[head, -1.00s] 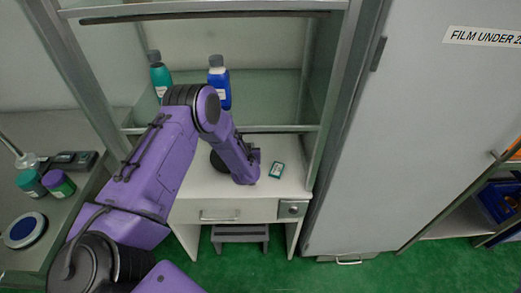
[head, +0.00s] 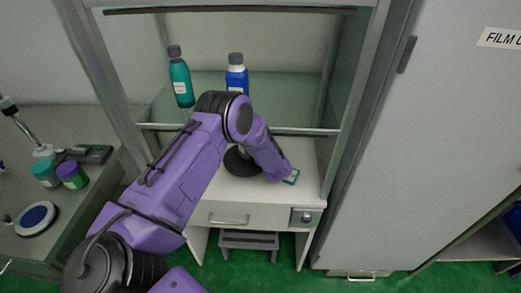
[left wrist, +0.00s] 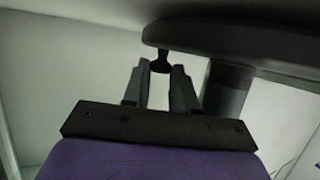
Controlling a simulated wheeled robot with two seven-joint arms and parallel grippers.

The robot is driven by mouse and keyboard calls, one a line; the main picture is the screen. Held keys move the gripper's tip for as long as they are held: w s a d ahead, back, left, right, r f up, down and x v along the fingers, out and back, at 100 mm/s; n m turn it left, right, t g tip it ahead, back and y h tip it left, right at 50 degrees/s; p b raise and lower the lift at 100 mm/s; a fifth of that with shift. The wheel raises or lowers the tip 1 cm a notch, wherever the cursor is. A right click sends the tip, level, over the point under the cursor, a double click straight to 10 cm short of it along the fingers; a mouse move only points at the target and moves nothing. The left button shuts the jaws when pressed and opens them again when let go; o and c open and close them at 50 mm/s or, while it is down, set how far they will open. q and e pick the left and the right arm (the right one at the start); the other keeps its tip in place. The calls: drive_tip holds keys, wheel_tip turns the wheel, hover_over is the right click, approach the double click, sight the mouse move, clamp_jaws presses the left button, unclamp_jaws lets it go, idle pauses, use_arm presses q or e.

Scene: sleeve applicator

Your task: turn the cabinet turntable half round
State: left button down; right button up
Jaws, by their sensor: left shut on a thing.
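The turntable shows in the left wrist view as a dark round-edged plate (left wrist: 240,45) on a thick dark post (left wrist: 227,90). A small dark peg (left wrist: 160,62) at the plate's edge sits between the fingertips of my left gripper (left wrist: 161,70), which is shut on it. In the head view a black round part (head: 240,162) stands on the white cabinet top, partly covered by my purple left arm. The fingers are hidden behind my wrist there. My right gripper is not in view.
A teal bottle (head: 181,80) and a blue bottle (head: 237,75) stand on the shelf behind. A metal post (head: 355,110) stands right. Jars (head: 72,175) stand on the left counter.

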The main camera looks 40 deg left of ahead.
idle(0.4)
use_arm(q)
drive_tip(key=c, duration=0.9)
unclamp_jaws()
drive_tip(key=shift+c, duration=0.2)
drive_tip(key=b+v, duration=0.1)
drive_tip(key=v, duration=0.9)
drive_tip(key=shift+s+d, duration=0.1)
drive_tip(key=shift+d, duration=0.15)
